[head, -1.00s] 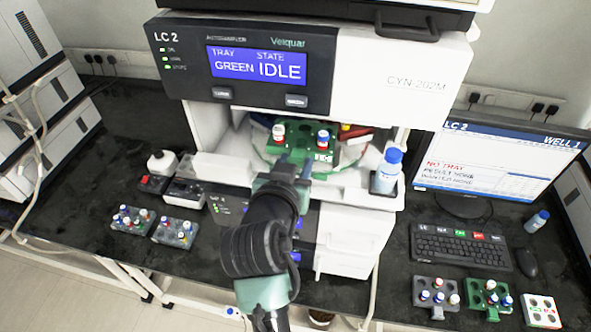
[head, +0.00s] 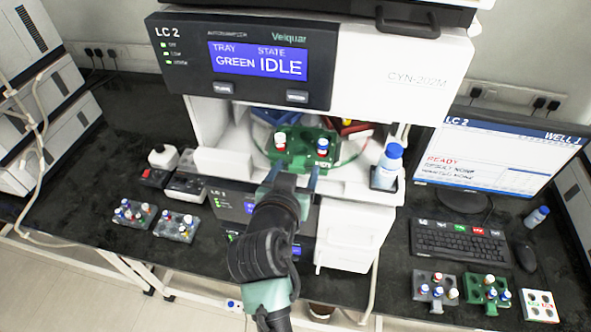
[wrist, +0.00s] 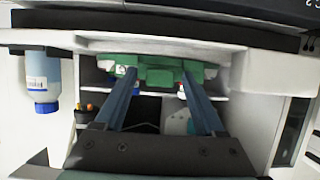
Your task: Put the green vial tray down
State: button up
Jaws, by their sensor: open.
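The green vial tray (head: 301,150) sits on the turntable inside the open bay of the LC 2 autosampler. In the wrist view, the green tray (wrist: 160,75) lies at the far end, near the fingertips. I cannot tell whether a fingertip still touches it.
A blue tray (head: 262,115) and a red tray (head: 350,127) stand behind on the turntable. A blue-capped bottle (head: 388,167) is close by on the right. The monitor (head: 500,160) reads READY. Other vial trays lie on the bench at both sides.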

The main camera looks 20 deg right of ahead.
jog(key=shift+r, duration=0.1)
jog(key=b+v, duration=0.3)
jog(key=v, duration=0.9)
jog(key=w+a+r+n+t+y, duration=0.1)
jog(key=w+a+r+t, duration=0.15)
jog(key=r, duration=0.45)
jog(key=w+a+r+n+t+y, duration=0.1)
jog(key=r+t, duration=0.2)
jog(key=r, duration=0.3)
jog(key=w+a+r+n+t+y, duration=0.1)
jog(key=w+a+r+t, duration=0.1)
jog(key=r, duration=0.5)
jog(key=s+a+r+n+t+y, duration=0.1)
jog(key=s+r+t, duration=0.2)
jog(key=r, duration=0.3)
jog(key=s+a+r+n+t+y+b, duration=0.1)
jog(key=s+a+r+t+y, duration=0.1)
jog(key=r, duration=0.5)
jog(key=s+a+r+n+t+y, duration=0.1)
jog(key=s+r+t, duration=0.2)
jog(key=r, duration=0.3)
jog(key=shift+s+a+r+n+t+y+b, duration=0.2)
jog(key=shift+s+a+n+t+y+b, duration=0.1)
jog(key=shift+s+n+t, duration=0.1)
